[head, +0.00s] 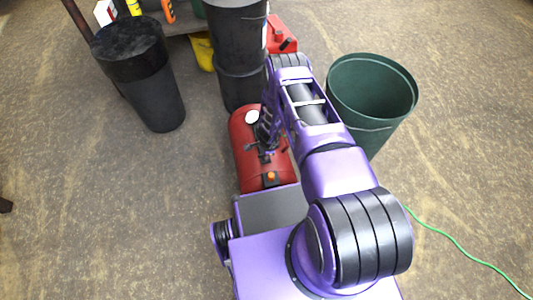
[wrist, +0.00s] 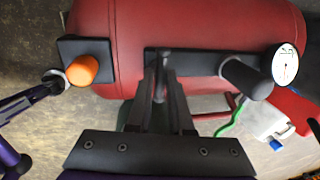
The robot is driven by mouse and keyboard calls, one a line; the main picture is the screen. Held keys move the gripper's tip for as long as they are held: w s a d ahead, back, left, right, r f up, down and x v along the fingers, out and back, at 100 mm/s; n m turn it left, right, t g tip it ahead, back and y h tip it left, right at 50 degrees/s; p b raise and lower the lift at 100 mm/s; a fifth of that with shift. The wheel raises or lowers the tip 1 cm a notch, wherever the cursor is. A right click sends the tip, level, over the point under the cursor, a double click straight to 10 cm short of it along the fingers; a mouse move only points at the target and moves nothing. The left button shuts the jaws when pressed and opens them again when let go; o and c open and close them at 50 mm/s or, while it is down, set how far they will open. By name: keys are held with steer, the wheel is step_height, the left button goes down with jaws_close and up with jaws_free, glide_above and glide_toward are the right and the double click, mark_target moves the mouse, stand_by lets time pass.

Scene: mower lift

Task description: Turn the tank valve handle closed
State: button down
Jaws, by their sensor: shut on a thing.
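The red tank (head: 246,135) lies on the floor in front of me in the head view. It fills the top of the wrist view (wrist: 200,25). A black bar (wrist: 205,62) runs along its side. The thin grey valve handle (wrist: 161,62) stands at the left part of this bar, mostly hidden by the jaws. My gripper (wrist: 160,92) is shut on the handle, its fingers close together. In the head view, my gripper (head: 266,153) is over the tank, too small there to show the grip.
On the tank are an orange knob (wrist: 83,70), a black cylinder (wrist: 246,78) and a white gauge (wrist: 285,66). A green bin (head: 372,90) stands to the right, black bins (head: 140,75) behind to the left. A green hose (head: 460,245) lies on open floor at right.

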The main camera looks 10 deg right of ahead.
steer(key=c, duration=0.8)
jaws_free()
steer(key=shift+c, duration=0.2)
steer(key=s+r+p, duration=0.1)
steer(key=r+p, duration=0.1)
steer(key=r, duration=0.6)
steer(key=s+r+p, duration=0.2)
steer(key=r, duration=0.7)
steer(key=shift+s, duration=0.25)
